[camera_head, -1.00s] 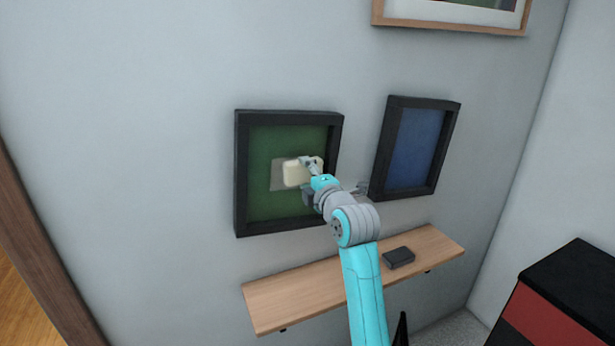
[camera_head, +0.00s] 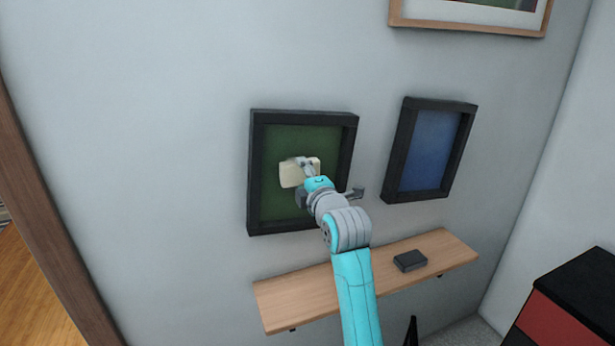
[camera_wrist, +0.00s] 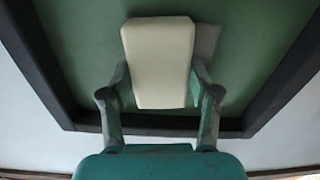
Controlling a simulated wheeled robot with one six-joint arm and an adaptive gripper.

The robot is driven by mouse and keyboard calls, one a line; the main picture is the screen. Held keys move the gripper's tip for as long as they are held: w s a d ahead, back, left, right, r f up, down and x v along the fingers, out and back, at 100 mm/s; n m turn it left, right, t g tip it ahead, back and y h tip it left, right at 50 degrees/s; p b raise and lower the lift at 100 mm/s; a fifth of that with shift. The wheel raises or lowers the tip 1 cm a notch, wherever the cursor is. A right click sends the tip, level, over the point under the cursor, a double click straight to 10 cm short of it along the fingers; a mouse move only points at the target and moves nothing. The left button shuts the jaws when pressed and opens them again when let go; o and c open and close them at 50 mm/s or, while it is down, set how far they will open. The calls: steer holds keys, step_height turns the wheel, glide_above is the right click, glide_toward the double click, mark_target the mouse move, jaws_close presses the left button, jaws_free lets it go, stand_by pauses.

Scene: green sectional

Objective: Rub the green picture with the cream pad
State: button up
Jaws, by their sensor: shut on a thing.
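The green picture (camera_head: 277,205) hangs on the wall in a deep black frame, left of a blue one. It also fills the upper part of the wrist view (camera_wrist: 85,45). My gripper (camera_head: 308,165) is in front of the green picture and shut on the cream pad (camera_head: 292,172). In the wrist view the pad (camera_wrist: 160,60) sits upright between the two fingers (camera_wrist: 160,92), over the green surface. A paler patch shows just right of the pad there. I cannot tell whether the pad touches the picture.
The blue picture (camera_head: 432,150) in a black frame hangs to the right. A wooden shelf (camera_head: 310,298) below holds a small dark box (camera_head: 410,261). A wood-framed picture (camera_head: 470,26) hangs above. A black and red cabinet (camera_head: 570,310) stands at lower right.

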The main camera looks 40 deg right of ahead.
mark_target(288, 184)
steer(key=shift+w+a+r, duration=0.1)
steer(key=shift+w+a, duration=0.15)
steer(key=shift+a, duration=0.55)
steer(key=shift+w+a+r, duration=0.1)
steer(key=shift+w+a, duration=0.15)
steer(key=shift+a, duration=0.55)
steer(key=shift+s+d+f, duration=0.1)
steer(key=shift+s+d, duration=0.1)
steer(key=shift+d, duration=0.4)
steer(key=shift+s+d+f, duration=0.1)
steer(key=shift+s+d, duration=0.15)
steer(key=shift+d, duration=0.4)
steer(key=shift+s+d+f, duration=0.1)
steer(key=shift+s+d, duration=0.1)
steer(key=shift+d, duration=0.4)
steer(key=shift+d+f, duration=1.4)
steer(key=shift+d, duration=0.35)
steer(key=shift+w+a+r, duration=0.2)
steer(key=shift+w+a, duration=0.05)
steer(key=shift+a, duration=1)
steer(key=shift+w+a+r, duration=0.15)
steer(key=shift+w+a, duration=0.1)
steer(key=shift+a, duration=1.05)
steer(key=shift+w+a+r, duration=0.2)
steer(key=shift+w+a, duration=0.05)
steer(key=shift+a, duration=1)
steer(key=shift+d, duration=0.1)
steer(key=shift+c, duration=0.4)
